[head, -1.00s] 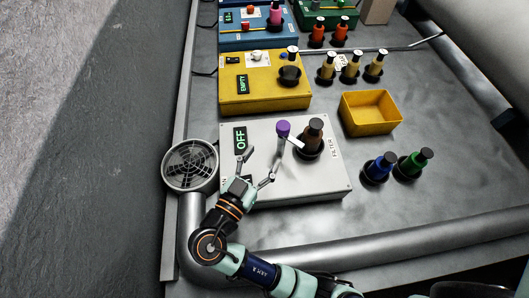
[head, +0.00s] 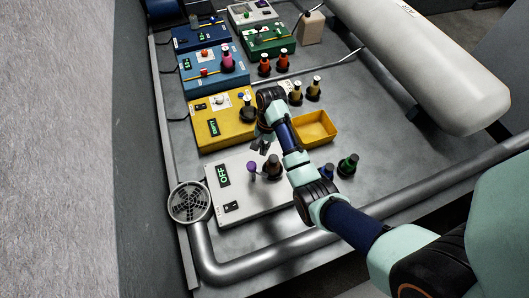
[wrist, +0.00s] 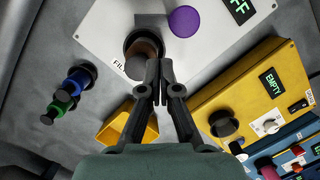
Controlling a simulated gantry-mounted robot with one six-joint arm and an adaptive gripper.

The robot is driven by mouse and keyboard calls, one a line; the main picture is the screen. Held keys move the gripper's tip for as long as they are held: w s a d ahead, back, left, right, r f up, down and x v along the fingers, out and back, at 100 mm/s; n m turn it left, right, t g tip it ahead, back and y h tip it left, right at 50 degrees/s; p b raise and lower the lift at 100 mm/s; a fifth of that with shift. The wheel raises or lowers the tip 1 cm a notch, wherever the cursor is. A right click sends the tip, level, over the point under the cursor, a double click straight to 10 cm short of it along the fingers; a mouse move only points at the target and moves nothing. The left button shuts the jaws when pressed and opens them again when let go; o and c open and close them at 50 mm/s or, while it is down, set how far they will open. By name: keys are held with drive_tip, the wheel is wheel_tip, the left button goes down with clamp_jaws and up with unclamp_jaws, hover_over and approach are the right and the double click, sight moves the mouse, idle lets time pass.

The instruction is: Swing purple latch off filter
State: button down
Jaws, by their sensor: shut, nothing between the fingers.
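The purple latch knob (head: 251,167) stands on the white box (head: 226,209), just left of the brown filter bottle (head: 272,166). In the wrist view the purple knob (wrist: 185,21) shows from above, and the brown bottle (wrist: 146,48) sits in its dark ring beside the FILTER lettering. The latch's bar is too small or hidden to tell whether it touches the bottle. My gripper (head: 263,144) is above the far edge of the white box, on the bottle's far side. In the wrist view its fingertips (wrist: 159,70) are together and empty, apart from the knob.
The yellow box (head: 220,129) marked EMPTY lies behind the white box. A yellow tray (head: 318,128) is to the right. Blue and green bottles (head: 347,165) stand right of the white box, near my arm. A round vent (head: 188,203) and a pipe border the front left.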

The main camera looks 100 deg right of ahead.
sight(257, 170)
drive_tip(key=b+x, duration=0.1)
drive_tip(key=x, duration=0.2)
drive_tip(key=b+x, duration=0.2)
drive_tip(key=x, duration=0.1)
drive_tip(key=s+b+x, duration=0.1)
drive_tip(key=b+x, duration=0.1)
drive_tip(key=x, duration=0.1)
drive_tip(key=shift+a+f, duration=0.25)
drive_tip(key=shift+f, duration=0.1)
